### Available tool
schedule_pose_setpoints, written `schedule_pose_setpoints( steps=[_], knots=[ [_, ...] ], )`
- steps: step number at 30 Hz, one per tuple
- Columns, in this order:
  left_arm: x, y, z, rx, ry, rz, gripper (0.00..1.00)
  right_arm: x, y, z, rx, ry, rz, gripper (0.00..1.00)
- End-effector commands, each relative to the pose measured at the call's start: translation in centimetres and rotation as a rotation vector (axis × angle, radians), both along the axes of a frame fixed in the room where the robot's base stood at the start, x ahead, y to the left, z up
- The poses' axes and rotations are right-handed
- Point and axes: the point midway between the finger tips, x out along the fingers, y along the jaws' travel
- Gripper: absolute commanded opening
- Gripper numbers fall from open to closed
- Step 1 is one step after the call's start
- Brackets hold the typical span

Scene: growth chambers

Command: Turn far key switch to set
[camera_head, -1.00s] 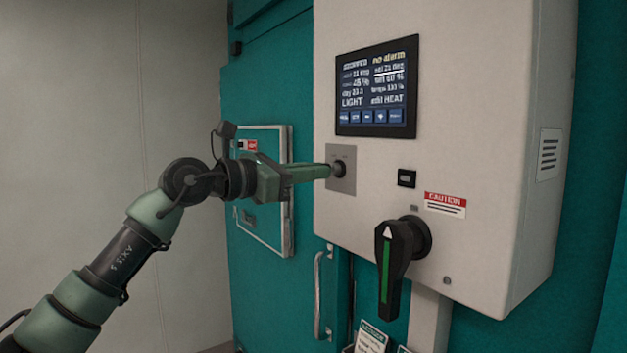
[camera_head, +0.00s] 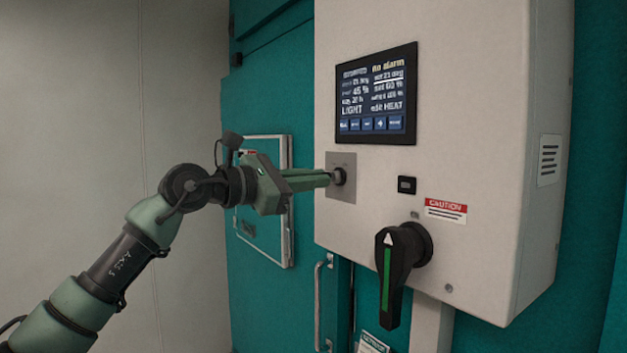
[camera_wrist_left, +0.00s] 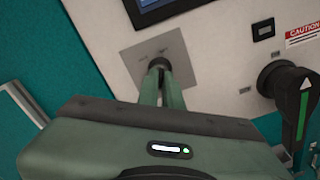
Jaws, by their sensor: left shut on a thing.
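The key switch (camera_head: 340,177) sits on a square grey plate (camera_head: 347,160) on the front of the white control box, below and left of the screen. My left gripper (camera_head: 331,179) reaches it from the left with its green fingers shut on the key. In the left wrist view the fingertips meet at the dark key switch (camera_wrist_left: 158,62) on the tilted grey plate (camera_wrist_left: 185,45). The fingers cover most of the key, so its exact setting cannot be read. My right gripper is not in view.
The screen (camera_head: 376,94) shows text and blue buttons. A black rotary handle with a green stripe (camera_head: 388,270), a small black button (camera_head: 407,185) and a red caution label (camera_head: 446,210) are to the right. A door handle (camera_head: 318,305) is below.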

Motion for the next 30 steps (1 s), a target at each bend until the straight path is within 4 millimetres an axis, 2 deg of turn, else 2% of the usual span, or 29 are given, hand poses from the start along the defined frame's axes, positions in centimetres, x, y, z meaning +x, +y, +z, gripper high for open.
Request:
schedule_pose_setpoints(
  steps=[2, 3, 4, 5, 16, 24, 30],
  knots=[
    [0.0, 0.0, 0.1, 0.001, -0.003, 0.000, 0.00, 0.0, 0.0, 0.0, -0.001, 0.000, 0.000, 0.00],
    [0.0, 0.0, 0.1, 0.001, -0.003, 0.000, 0.17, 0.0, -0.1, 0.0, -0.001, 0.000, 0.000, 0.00],
    [0.0, 0.0, 0.1, 0.001, -0.003, 0.000, 0.26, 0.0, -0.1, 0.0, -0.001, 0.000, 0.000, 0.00],
    [0.0, 0.0, 0.1, 0.001, -0.003, 0.000, 0.28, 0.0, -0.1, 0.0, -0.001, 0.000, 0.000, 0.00],
    [-0.3, 0.5, -0.1, 0.000, -0.002, 0.002, 0.28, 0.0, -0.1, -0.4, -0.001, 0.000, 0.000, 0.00],
    [-2.8, 4.0, -0.4, 0.001, -0.004, 0.003, 0.28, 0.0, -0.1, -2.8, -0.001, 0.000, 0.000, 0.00],
    [-4.3, 6.0, -0.2, 0.000, -0.004, 0.001, 0.28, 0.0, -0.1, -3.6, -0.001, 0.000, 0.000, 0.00]
  ],
)
